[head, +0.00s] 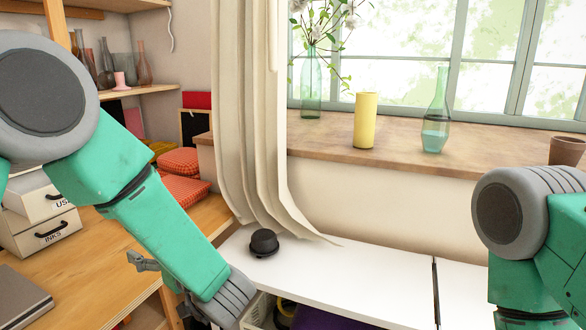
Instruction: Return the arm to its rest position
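My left arm (165,235), teal with grey joints, reaches from the left edge down towards the lower middle, in front of the wooden desk and the white bench. Part of my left gripper (145,262) shows as grey finger pieces behind the forearm, above the desk's edge. The rest of it is hidden, so its opening is unclear, and I see nothing held. My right arm (515,240) is bent at the right edge, with its lower part running out of the picture. My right gripper is out of view.
A black round object (264,243) sits on the white bench (350,280), near the curtain (250,120). A yellow cylinder (365,120) and green glass vases (436,120) stand on the windowsill. Drawer boxes (40,215) and a grey flat item (20,298) are on the desk.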

